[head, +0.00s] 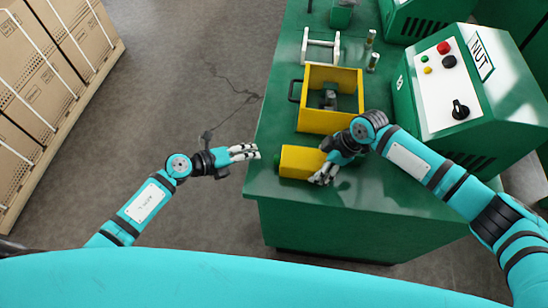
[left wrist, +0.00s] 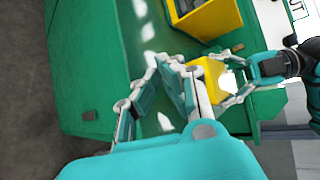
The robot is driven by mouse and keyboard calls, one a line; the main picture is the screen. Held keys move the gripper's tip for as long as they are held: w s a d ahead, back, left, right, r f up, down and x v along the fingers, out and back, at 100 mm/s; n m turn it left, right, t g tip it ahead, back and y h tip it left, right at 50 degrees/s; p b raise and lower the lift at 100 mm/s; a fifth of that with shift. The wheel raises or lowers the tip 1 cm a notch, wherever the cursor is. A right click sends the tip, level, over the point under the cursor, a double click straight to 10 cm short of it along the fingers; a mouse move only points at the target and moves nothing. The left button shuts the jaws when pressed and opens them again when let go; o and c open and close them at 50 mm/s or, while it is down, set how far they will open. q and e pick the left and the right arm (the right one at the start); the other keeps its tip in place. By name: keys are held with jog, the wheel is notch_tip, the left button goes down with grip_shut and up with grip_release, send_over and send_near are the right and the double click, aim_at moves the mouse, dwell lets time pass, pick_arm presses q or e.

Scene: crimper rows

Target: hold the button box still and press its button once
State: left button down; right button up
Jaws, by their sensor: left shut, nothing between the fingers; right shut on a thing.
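The yellow button box (head: 300,162) lies near the left edge of the green workbench. A green button (head: 278,160) shows on its left end. My right gripper (head: 324,172) is shut on the box at its right end. My left gripper (head: 250,152) is shut and empty, a little left of the button and apart from it, around the bench edge. In the left wrist view the left fingers (left wrist: 164,62) come together in front of the yellow box (left wrist: 212,72). The right gripper (left wrist: 238,80) holds the box's far side there. The button cannot be made out in that view.
An open yellow crate (head: 332,127) with a dark handle stands behind the box on the workbench (head: 274,115). A white rack (head: 321,44) and small metal parts (head: 373,60) are further back. A green machine (head: 455,90) marked NUT stands right.

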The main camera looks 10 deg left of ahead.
aim_at(266, 163)
pick_arm(q)
jog(key=shift+d, duration=1.3)
jog(key=shift+d, duration=0.15)
dwell(0.4)
jog(key=shift+d, duration=0.25)
jog(key=shift+d, duration=0.75)
dwell(0.9)
jog(key=shift+a, duration=1.15)
jog(key=shift+a, duration=2.5)
dwell(0.6)
